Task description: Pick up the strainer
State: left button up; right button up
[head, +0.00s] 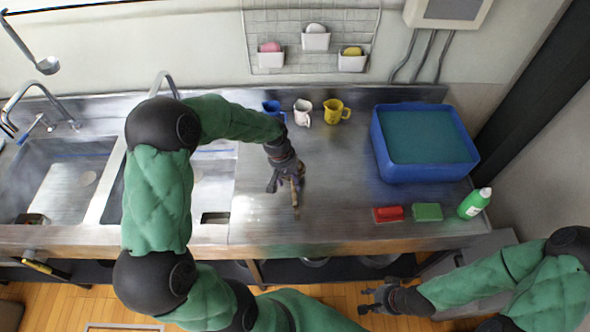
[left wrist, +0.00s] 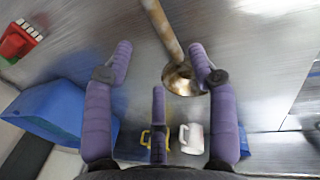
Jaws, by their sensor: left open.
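The strainer (left wrist: 165,28) shows in the left wrist view as a brownish handle with a round, metallic end. Its round end lies between my left gripper's spread fingers, closer to the right-hand finger. In the head view the strainer (head: 296,198) is a thin brown shape beside and below the left gripper, partly hidden by it. My left gripper (head: 286,180) is open over the steel counter; it also shows in the left wrist view (left wrist: 160,65). I cannot tell whether a finger touches the strainer. My right gripper (head: 368,299) is open and empty in front of the counter.
A blue tub (head: 378,150) stands at the right, with a red block (head: 388,214), green block (head: 427,212) and green bottle (head: 474,204) before it. Blue (head: 272,109), white (head: 303,112) and yellow (head: 334,111) mugs stand behind. Sinks (head: 60,180) are left.

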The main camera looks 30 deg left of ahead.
aim_at(295, 191)
pick_arm(q)
jog(key=f, duration=0.4)
jog(key=shift+w+d, duration=0.1)
jog(key=shift+d, duration=0.2)
jog(key=shift+w+d+f+b, duration=0.1)
jog(key=shift+w+f+b, duration=0.1)
jog(key=shift+f, duration=0.75)
jog(key=shift+w+d+f+b, duration=0.15)
jog(key=shift+f+b, duration=0.1)
jog(key=shift+f, duration=0.65)
jog(key=shift+w+d+f+b, duration=0.1)
jog(key=shift+w+f+b, duration=0.1)
jog(key=shift+f, duration=0.75)
grip_shut()
